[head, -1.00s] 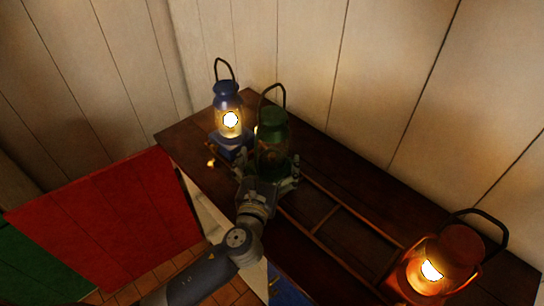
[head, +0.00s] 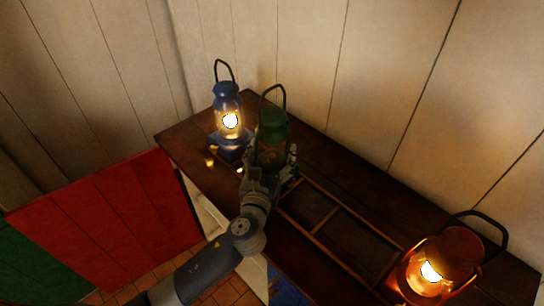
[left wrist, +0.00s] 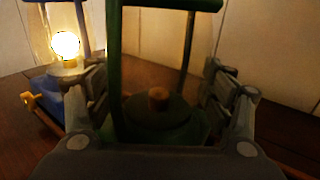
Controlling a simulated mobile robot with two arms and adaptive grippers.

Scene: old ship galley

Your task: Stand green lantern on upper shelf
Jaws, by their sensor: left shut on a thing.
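The green lantern (head: 271,127), unlit with a dark loop handle, stands upright at the shelf's back left, close beside the lit blue lantern (head: 228,102). My left gripper (head: 270,168) is shut on the green lantern's lower part. In the left wrist view the green lantern (left wrist: 165,128) fills the space between the two fingers (left wrist: 155,88). Its underside is hidden, so I cannot tell whether it touches the wood. The dark wooden shelf (head: 355,183) lies along the plank wall. My right gripper is not in view.
A lit orange-red lantern (head: 447,262) stands at the shelf's right end. Thin wooden rails (head: 340,222) form a frame along the shelf's middle. A red panel (head: 115,222) and a green panel (head: 38,266) are at the lower left. The shelf between the lanterns is clear.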

